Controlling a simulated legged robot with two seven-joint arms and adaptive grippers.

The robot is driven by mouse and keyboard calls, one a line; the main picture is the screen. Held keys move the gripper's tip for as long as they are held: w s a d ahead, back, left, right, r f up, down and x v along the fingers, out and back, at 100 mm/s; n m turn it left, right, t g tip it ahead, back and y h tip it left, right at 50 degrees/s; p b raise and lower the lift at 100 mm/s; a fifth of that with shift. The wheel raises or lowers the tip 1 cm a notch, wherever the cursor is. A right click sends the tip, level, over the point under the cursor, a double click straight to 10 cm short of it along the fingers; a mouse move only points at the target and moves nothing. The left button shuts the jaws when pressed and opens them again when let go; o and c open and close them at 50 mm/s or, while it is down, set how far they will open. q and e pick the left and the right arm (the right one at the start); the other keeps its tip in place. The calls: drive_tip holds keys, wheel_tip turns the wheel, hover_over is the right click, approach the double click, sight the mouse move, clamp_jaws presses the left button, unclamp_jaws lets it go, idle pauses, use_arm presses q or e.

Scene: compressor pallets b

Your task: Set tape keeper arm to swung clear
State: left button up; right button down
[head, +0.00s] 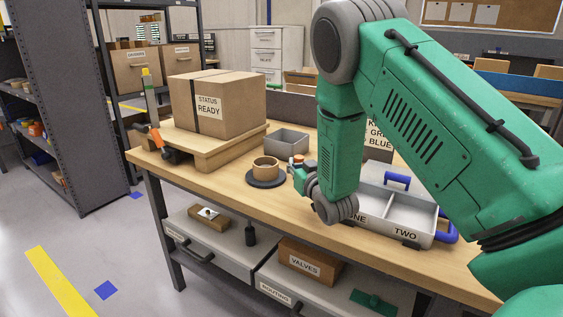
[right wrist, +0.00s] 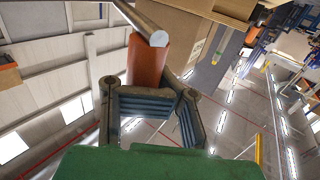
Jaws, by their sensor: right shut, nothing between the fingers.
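A tan tape roll (head: 265,163) sits on a dark round base (head: 266,180) near the middle of the bench. My right gripper (head: 296,174) is low over the bench, just right of the roll, and its fingers are shut and empty. A small orange-red part (head: 297,159) shows at its fingertips; in the right wrist view an orange piece (right wrist: 147,62) with a grey bar (right wrist: 146,22) across its end rises beyond the fingers (right wrist: 165,102). This may be the keeper arm; I cannot tell its exact position or whether the fingers touch it. My left gripper is out of view.
A cardboard box (head: 217,103) on a wooden pallet (head: 203,150) and an orange-handled clamp (head: 156,133) stand left. A grey bin (head: 287,141) is behind the roll. A divided tray (head: 402,209) with blue handles lies right, partly hidden by my arm. The bench front is clear.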

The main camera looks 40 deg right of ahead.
drive_tip(key=shift+s+d+r, duration=0.15)
drive_tip(key=shift+d, duration=0.25)
drive_tip(key=shift+s+d+r, duration=0.1)
drive_tip(key=shift+s+d, duration=0.05)
drive_tip(key=shift+d, duration=0.2)
drive_tip(key=c, duration=2.3)
unclamp_jaws()
drive_tip(key=shift+a, duration=0.1)
drive_tip(key=o, duration=1)
drive_tip(key=shift+s+r, duration=0.1)
drive_tip(key=shift+s, duration=0.05)
drive_tip(key=shift+a, duration=0.1)
drive_tip(key=v, duration=1.2)
drive_tip(key=shift+f, duration=0.35)
drive_tip(key=shift+s, duration=0.15)
